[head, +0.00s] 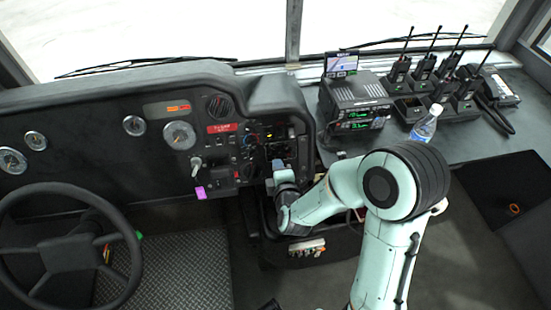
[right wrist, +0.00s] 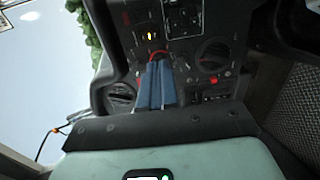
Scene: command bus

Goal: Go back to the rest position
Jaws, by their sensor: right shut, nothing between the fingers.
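My right arm reaches in from the lower right in the head view. Its gripper (head: 279,164) is in front of the dashboard (head: 100,173), close to the switch panel right of the purple tag. In the right wrist view the two blue fingers (right wrist: 156,84) lie together with nothing between them and point at the panel (right wrist: 182,20). I cannot tell whether the fingertips touch the panel. My left gripper is not seen in either view.
A steering wheel (head: 68,245) is at the left. A radio unit (head: 356,104), several handheld radios (head: 423,66) in chargers and a water bottle (head: 426,124) stand on the right shelf, behind my right arm. A small row of switches (head: 307,246) sits below the dashboard.

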